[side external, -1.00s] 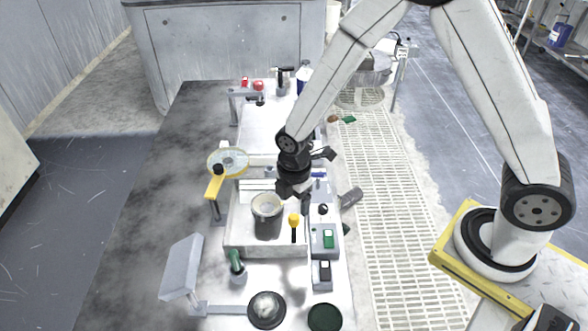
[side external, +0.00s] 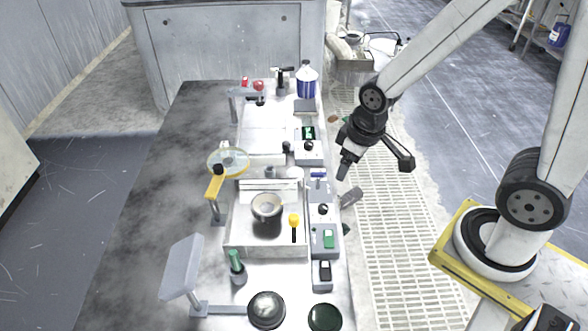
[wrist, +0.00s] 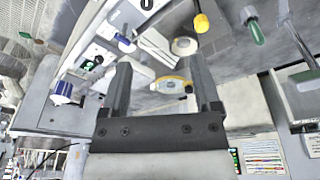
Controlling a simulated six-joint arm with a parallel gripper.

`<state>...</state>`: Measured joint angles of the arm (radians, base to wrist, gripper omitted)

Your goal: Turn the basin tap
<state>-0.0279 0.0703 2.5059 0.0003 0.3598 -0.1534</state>
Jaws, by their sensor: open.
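A grey basin (side external: 352,62) stands at the back, right of the bench. Thin pipe-like parts with a dark end (side external: 398,44) show at its right and may be the tap; they are too small to tell its handle position. My gripper (side external: 376,165) is open and empty, in the air over the right side of the bench and the floor grating, well in front of the basin and apart from it. In the wrist view my two fingers (wrist: 160,78) are spread with nothing held between them. I cannot make out the basin or tap there.
The bench holds a metal tray (side external: 233,240) with a pot (side external: 267,208), a yellow-armed magnifier (side external: 213,186), a green-topped bottle (side external: 237,266), control boxes (side external: 324,240) and a blue-labelled jug (side external: 306,80).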

